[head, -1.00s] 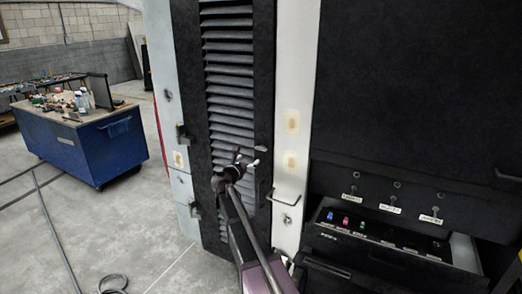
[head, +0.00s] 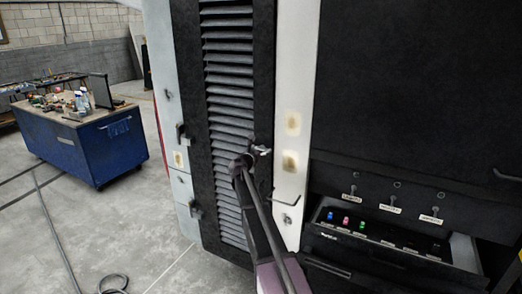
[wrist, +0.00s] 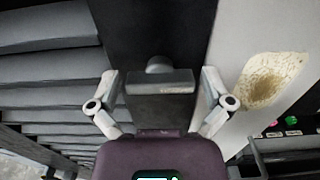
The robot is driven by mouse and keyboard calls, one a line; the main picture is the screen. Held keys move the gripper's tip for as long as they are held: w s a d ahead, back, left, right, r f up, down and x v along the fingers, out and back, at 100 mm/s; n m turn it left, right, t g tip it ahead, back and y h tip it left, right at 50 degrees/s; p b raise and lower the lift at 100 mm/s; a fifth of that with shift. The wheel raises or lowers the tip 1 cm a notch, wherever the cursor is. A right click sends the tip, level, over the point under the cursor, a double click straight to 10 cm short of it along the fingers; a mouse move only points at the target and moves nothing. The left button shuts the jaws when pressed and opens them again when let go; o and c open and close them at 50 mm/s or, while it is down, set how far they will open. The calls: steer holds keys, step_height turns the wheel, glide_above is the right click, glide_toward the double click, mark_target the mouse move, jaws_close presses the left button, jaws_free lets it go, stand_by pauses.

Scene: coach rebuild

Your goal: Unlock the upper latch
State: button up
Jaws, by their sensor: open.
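The upper latch (wrist: 160,84) is a grey T-shaped bar on a round boss, mounted on the black strip at the louvred panel's right edge. In the wrist view it lies crosswise between the spread fingers of my gripper (wrist: 160,74). Both fingers are open, one on each side of the bar, with small gaps showing at its ends. In the head view my gripper (head: 260,151) is at the panel's right edge and mostly hides the latch.
The louvred panel (head: 228,75) stands beside a white post (head: 293,80). To the right is an open drawer (head: 388,232) with coloured items under toggle switches. A hose lies on the floor (head: 115,283).

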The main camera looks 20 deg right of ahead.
steer(key=c, duration=1)
steer(key=shift+m, duration=0.3)
steer(key=m, duration=0.8)
steer(key=shift+m, duration=0.3)
steer(key=m, duration=0.4)
steer(key=shift+m, duration=2.4)
steer(key=shift+o, duration=0.2)
